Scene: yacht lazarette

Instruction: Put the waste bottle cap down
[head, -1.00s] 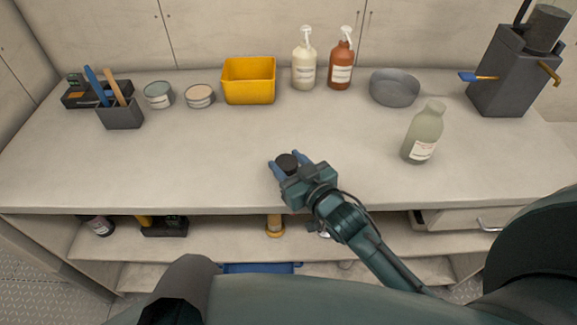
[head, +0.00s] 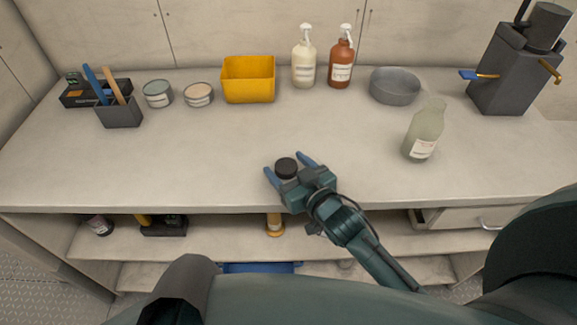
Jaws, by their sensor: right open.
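The waste bottle cap (head: 286,167) is a small black round cap. It rests on the pale worktop (head: 190,165) near the front edge, between the blue fingers of my right gripper (head: 287,168). The fingers are spread, with a gap on each side of the cap. The waste bottle (head: 424,132), translucent grey-green with a white label, stands upright and uncapped to the right. My left gripper is not in the picture.
A yellow bin (head: 248,80), a cream pump bottle (head: 304,60), a brown pump bottle (head: 341,60) and a grey bowl (head: 395,86) stand along the back. Two tins (head: 158,94) and a tool holder (head: 119,113) are at left. The middle worktop is clear.

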